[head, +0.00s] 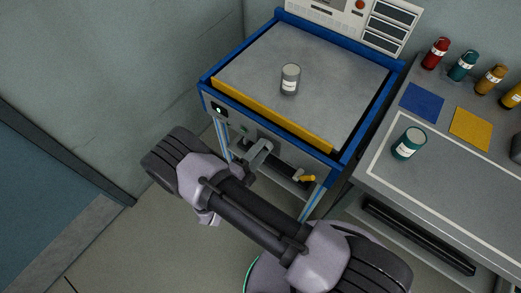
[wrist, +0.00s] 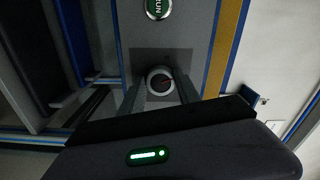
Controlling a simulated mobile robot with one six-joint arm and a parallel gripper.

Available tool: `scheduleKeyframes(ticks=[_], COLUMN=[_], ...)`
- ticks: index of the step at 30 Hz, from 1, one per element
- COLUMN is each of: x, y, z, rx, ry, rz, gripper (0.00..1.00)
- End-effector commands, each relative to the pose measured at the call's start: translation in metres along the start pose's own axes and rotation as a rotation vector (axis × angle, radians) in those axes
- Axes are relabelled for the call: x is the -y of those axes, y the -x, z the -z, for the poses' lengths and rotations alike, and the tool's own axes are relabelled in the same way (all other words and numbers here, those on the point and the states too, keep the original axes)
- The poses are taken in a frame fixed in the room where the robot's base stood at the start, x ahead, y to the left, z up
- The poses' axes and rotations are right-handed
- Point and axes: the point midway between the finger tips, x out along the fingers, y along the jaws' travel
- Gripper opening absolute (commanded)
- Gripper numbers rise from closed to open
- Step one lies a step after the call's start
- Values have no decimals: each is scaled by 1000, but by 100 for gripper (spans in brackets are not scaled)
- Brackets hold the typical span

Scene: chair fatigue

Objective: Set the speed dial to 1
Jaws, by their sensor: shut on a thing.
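A grey can (head: 290,79) stands on the machine's top. A yellow handle (head: 306,179) sticks out at the front right. A bench (head: 450,190) with several bottles stands at right.

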Motion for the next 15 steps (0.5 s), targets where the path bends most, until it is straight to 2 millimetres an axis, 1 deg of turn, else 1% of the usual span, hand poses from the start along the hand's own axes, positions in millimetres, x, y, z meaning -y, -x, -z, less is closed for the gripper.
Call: scheduleKeyframes(ticks=[8, 9, 11, 12, 15], x=[0, 0, 0, 0, 0], y=[0, 0, 0, 0, 0], z=[0, 0, 0, 0, 0], rx=[0, 0, 0, 0, 0], ry=[0, 0, 0, 0, 0], rz=[0, 0, 0, 0, 0], gripper=[0, 41, 53, 61, 61])
